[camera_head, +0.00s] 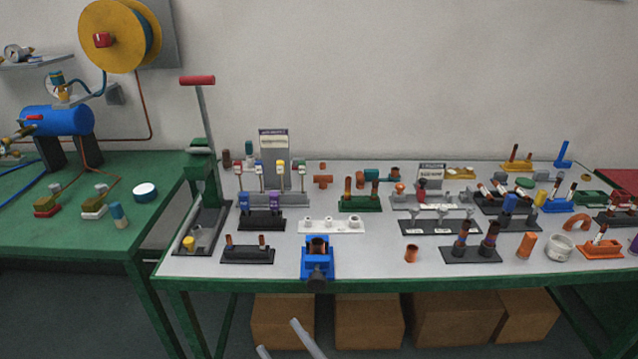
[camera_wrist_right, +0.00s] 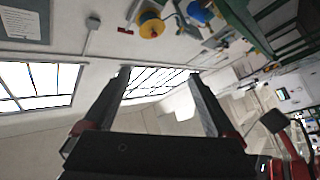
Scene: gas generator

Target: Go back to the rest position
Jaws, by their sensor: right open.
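My right gripper (camera_head: 278,335) shows only as two grey fingertips at the bottom edge of the head view, in front of and below the table's front edge. In the right wrist view its two dark fingers (camera_wrist_right: 158,74) stand wide apart with nothing between them. The right wrist view is turned towards walls and bright windows, and no workpiece is near the fingers. My left gripper is in neither view.
A grey worktable with a green frame (camera_head: 400,277) carries several small holders and fittings. A blue vise (camera_head: 317,262) sits at its front edge, a green lever press (camera_head: 203,170) at its left. A green table (camera_head: 60,225) stands left. Cardboard boxes (camera_head: 368,322) sit below.

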